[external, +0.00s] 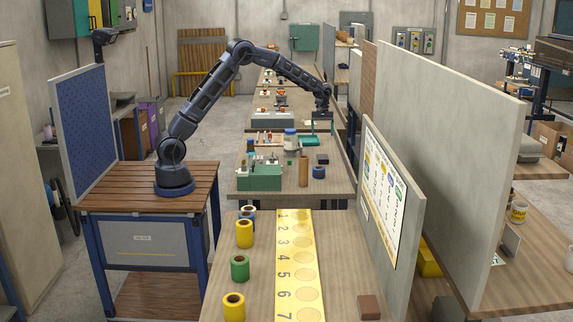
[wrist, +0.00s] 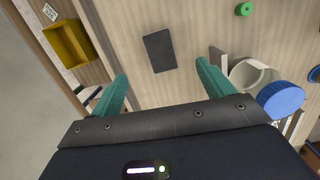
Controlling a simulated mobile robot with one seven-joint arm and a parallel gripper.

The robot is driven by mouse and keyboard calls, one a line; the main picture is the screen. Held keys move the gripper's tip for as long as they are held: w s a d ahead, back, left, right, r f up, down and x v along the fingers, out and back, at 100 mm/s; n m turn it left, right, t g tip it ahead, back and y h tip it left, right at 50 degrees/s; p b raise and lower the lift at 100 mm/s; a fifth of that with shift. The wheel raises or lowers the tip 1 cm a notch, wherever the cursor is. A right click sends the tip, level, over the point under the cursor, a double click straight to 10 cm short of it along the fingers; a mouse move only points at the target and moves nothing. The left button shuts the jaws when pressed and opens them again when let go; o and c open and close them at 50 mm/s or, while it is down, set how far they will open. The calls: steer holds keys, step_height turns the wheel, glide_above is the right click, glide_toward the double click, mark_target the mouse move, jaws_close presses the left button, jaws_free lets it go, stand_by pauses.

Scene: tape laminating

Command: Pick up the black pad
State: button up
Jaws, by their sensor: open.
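The black pad (wrist: 159,50) is a flat dark rectangle lying on a light wooden tabletop in the wrist view. In the external view the black pad (external: 322,159) looks like a small dark block near the right side of the middle table. My gripper (wrist: 162,70) is open, with its two green fingers spread wide and nothing between them. The pad lies beyond the fingertips, roughly between their lines and apart from both. In the external view my gripper (external: 321,124) hangs above the far end of that table.
A jar with a blue lid (wrist: 282,98) stands close to the right finger. A yellow bin (wrist: 68,44) is at the left, by the table edge.

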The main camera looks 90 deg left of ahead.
mark_target(323, 157)
steer(key=shift+n, duration=0.4)
steer(key=shift+w+a+f, duration=0.1)
steer(key=shift+w+f, duration=0.1)
steer(key=shift+f, duration=3.25)
steer(key=shift+w+a+f, duration=0.1)
steer(key=shift+w+f, duration=0.05)
steer(key=shift+f, duration=3.25)
steer(key=c, duration=1.1)
steer(key=shift+o, duration=0.2)
steer(key=shift+r, duration=0.15)
